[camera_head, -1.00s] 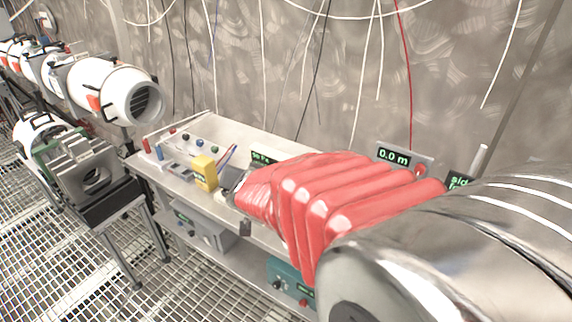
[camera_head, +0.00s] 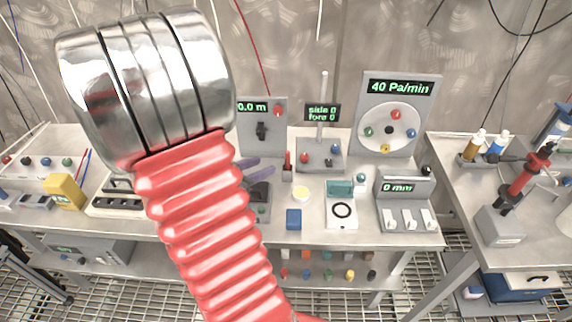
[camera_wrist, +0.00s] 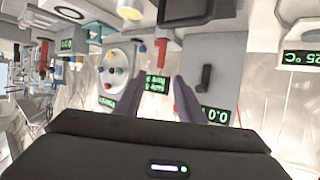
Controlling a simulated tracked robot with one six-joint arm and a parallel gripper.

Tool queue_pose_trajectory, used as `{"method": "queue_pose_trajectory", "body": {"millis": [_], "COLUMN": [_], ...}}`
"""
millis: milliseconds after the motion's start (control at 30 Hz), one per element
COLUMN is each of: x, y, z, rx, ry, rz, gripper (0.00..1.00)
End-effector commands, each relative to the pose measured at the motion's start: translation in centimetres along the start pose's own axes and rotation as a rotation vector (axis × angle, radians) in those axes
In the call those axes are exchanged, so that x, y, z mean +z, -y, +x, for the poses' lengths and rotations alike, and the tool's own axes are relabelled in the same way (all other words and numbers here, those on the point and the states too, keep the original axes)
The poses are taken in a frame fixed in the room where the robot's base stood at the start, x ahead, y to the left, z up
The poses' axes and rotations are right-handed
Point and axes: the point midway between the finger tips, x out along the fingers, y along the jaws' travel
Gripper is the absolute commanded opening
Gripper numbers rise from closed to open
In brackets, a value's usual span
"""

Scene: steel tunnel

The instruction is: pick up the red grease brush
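A slim red upright piece, which looks like the red grease brush (camera_head: 287,159), stands in a small grey holder (camera_head: 287,174) on the middle bench; its bristles cannot be made out. In the wrist view, which is upside down, the red piece (camera_wrist: 161,50) shows ahead, between the lines of the fingers. My gripper (camera_head: 266,166) is just left of it in the head view, with its purple-grey fingers pointing at it. In the wrist view my gripper (camera_wrist: 157,80) is open, with nothing between its fingers.
Behind are a 0.0 m panel (camera_head: 262,110), a side/fore display post (camera_head: 322,112) and a 40 Pa/min gauge panel (camera_head: 399,115). A blue block (camera_head: 293,219) and a cream round pot (camera_head: 301,193) stand in front. A second bench (camera_head: 500,160) is at right.

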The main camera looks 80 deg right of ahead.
Motion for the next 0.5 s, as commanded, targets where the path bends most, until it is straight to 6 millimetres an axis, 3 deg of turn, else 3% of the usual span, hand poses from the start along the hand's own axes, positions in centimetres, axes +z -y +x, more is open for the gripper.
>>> {"method": "queue_pose_trajectory", "body": {"millis": [267,500], "x": [0.0,0.0], "y": [0.0,0.0], "z": [0.7,3.4], "rx": [0.000,0.001], "ry": [0.001,0.002], "rz": [0.000,0.000], "gripper": [0.35,0.35]}}
